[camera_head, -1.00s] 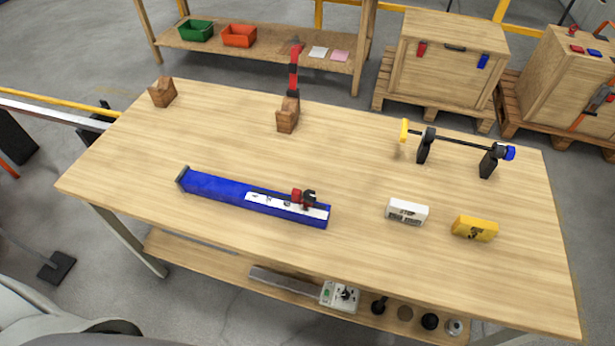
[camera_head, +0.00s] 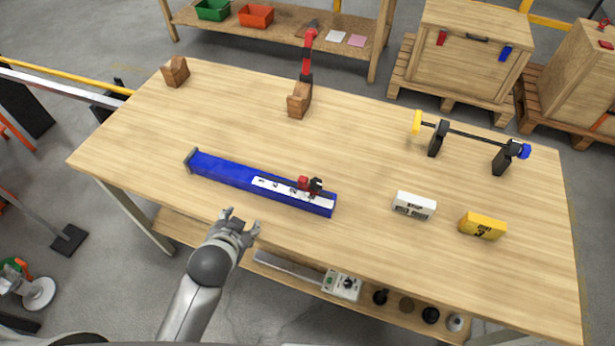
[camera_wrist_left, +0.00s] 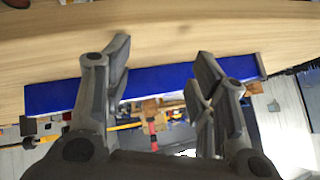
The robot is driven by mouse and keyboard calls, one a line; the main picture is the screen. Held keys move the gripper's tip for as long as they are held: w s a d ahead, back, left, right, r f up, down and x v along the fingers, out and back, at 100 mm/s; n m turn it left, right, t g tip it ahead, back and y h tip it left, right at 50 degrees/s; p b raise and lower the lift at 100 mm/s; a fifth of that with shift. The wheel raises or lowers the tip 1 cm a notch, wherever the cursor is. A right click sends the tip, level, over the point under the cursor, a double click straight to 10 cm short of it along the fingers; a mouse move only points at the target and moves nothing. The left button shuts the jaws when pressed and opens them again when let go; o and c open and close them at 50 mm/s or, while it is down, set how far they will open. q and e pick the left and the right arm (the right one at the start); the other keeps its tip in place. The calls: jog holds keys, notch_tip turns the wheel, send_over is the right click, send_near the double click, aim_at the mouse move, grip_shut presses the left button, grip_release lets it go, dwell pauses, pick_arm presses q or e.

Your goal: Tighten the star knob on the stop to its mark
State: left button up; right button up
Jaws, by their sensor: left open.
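The red stop (camera_head: 304,183) sits on the blue rail (camera_head: 222,171), near its right end, over a white marked strip (camera_head: 265,186). A small black knob (camera_head: 316,186) is on the stop's right side. The mark and the knob's shape are too small to make out. My left gripper (camera_head: 241,220) is open and empty, in front of the table's near edge, left of the stop and apart from the rail. The left wrist view shows its two spread fingers (camera_wrist_left: 160,68) with the blue rail (camera_wrist_left: 155,82) beyond them. My right gripper is not in view.
A white block (camera_head: 414,206) and a yellow block (camera_head: 482,226) lie right of the rail. A black bar on stands (camera_head: 468,135) and a wooden block with a red upright tool (camera_head: 299,100) stand farther back. The tabletop around the rail is clear.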

pick_arm(q)
jog(key=w+d+r+m+t+h, duration=0.2)
jog(key=w+d+r+m+t, duration=0.4)
jog(key=r, duration=0.4)
jog(key=w+d+r+m+t+h, duration=0.3)
jog(key=w+d+r, duration=0.2)
jog(key=w+r, duration=0.45)
jog(key=s+d+r+m+g+h, duration=0.1)
jog(key=s+d+r+m+h, duration=0.1)
jog(key=d+r+m+h, duration=1.05)
jog(key=s+d+f+m+g+h, duration=0.25)
jog(key=s+d+m+g, duration=0.45)
jog(key=d+m+g, duration=0.75)
jog(key=m+g+y, duration=0.3)
jog(key=m+y, duration=1.2)
jog(key=y, duration=0.4)
send_near(317, 183)
jog(key=shift+t, duration=0.25)
jog(key=f+p, duration=0.1)
jog(key=f, duration=0.2)
jog(key=f+p, duration=0.2)
jog(key=f, duration=0.2)
jog(key=shift+s+d+f, duration=0.2)
jog(key=shift+f, duration=0.7)
